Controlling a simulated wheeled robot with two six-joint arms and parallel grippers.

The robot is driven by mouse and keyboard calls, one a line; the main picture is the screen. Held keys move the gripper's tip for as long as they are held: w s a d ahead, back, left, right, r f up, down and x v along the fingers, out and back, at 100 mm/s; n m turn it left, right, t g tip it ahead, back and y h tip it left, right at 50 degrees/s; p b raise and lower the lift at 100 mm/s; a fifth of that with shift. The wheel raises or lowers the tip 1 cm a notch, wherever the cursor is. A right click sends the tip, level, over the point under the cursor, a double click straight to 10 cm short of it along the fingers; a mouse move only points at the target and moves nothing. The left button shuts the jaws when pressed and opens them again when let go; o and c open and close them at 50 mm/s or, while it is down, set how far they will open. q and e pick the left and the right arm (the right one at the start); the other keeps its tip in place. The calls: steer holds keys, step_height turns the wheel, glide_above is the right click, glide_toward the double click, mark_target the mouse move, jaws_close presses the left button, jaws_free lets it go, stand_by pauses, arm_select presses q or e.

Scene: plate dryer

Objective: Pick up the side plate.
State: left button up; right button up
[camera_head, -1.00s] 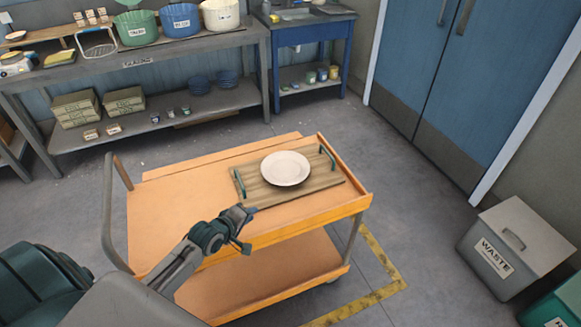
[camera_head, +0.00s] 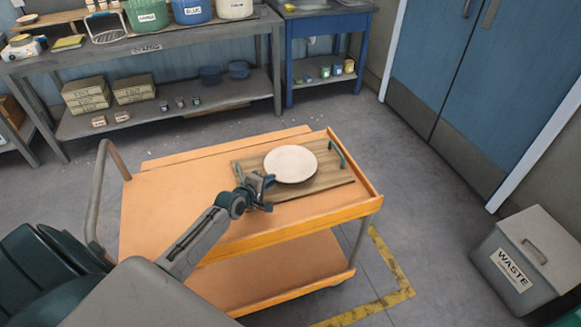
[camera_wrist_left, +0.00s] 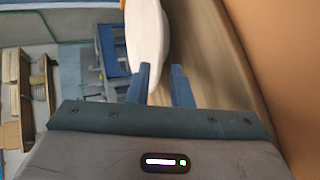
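The white side plate (camera_head: 291,162) lies flat on a wooden tray (camera_head: 325,182) with green handles, on the orange cart. My left gripper (camera_head: 269,186) is at the plate's near left edge. In the left wrist view the plate (camera_wrist_left: 146,40) shows nearly edge-on, just beyond my left gripper (camera_wrist_left: 161,78). Its two blue fingers stand apart, with the plate's rim close to the left finger. I cannot tell whether the rim is between the fingers or touching one. My right gripper is not in view.
The orange cart (camera_head: 170,200) has a free top left of the tray and a raised grey push handle (camera_head: 105,190). Shelves with pots stand behind. A grey waste bin (camera_head: 535,260) stands on the floor at right, apart from the cart.

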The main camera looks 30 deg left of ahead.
arm_select(q)
steer(key=x, duration=0.3)
steer(key=shift+w+f, duration=0.15)
steer(key=shift+w, duration=0.2)
jaws_close()
